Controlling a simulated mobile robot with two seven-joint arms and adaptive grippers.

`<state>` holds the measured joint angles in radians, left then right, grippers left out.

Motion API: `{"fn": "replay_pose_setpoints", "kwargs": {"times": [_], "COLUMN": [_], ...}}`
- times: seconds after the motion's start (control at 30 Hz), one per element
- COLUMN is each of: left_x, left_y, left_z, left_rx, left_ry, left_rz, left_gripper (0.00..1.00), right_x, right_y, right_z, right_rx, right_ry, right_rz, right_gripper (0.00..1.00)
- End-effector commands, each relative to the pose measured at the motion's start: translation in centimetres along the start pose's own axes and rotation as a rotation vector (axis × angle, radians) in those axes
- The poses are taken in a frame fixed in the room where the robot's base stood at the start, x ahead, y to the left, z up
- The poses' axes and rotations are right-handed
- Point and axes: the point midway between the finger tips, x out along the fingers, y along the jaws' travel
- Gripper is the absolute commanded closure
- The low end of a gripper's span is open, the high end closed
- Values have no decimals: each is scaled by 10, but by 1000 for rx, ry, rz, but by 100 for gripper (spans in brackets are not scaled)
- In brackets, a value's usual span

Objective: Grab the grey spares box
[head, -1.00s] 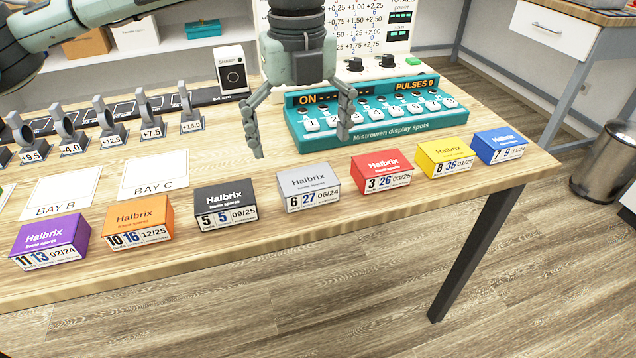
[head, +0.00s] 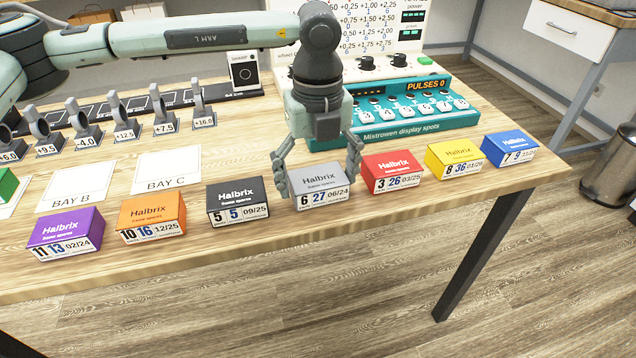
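The grey spares box (head: 322,178), marked Halbrix with 6, 27 and 06/24 on its front, sits on the table in the head view, in a row of coloured boxes. My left gripper (head: 318,184) is above and around it, pointing down. The box still rests on the table. Its back edge is partly hidden by the gripper. My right gripper is not in view.
A black box (head: 237,201) stands to the left and a red box (head: 392,172) close to the right. Yellow (head: 456,159), blue (head: 510,149), orange (head: 151,217) and purple (head: 65,234) boxes continue the row. A teal display unit (head: 415,115) stands behind. The table's front edge is near.

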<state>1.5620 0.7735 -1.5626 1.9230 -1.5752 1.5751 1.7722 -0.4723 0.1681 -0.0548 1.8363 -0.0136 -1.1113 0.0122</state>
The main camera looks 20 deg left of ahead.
Motion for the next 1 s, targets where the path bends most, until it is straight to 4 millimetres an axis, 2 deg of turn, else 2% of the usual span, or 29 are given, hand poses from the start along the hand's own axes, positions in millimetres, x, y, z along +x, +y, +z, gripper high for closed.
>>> {"fn": "replay_pose_setpoints", "kwargs": {"times": [0.03, 0.27, 0.63, 0.77, 0.87, 1.0], "left_x": [0, 0, -7, -21, -40, -57], "left_y": [0, 0, 0, -1, -1, 26], "left_z": [0, 0, 1, 0, 0, 16], "left_rx": [0, 0, 0, 0, 1, -7], "left_ry": [0, 0, -2, -3, -3, -2], "left_rz": [0, 0, -1, -3, -5, -3], "left_gripper": [26, 55, 55, 55, 55, 55], "right_x": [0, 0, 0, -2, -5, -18], "right_y": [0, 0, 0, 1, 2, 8], "right_z": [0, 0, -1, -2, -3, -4], "right_rx": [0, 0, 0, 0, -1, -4], "right_ry": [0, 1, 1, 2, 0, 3], "right_rz": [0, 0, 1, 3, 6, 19], "right_gripper": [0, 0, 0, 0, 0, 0]}}
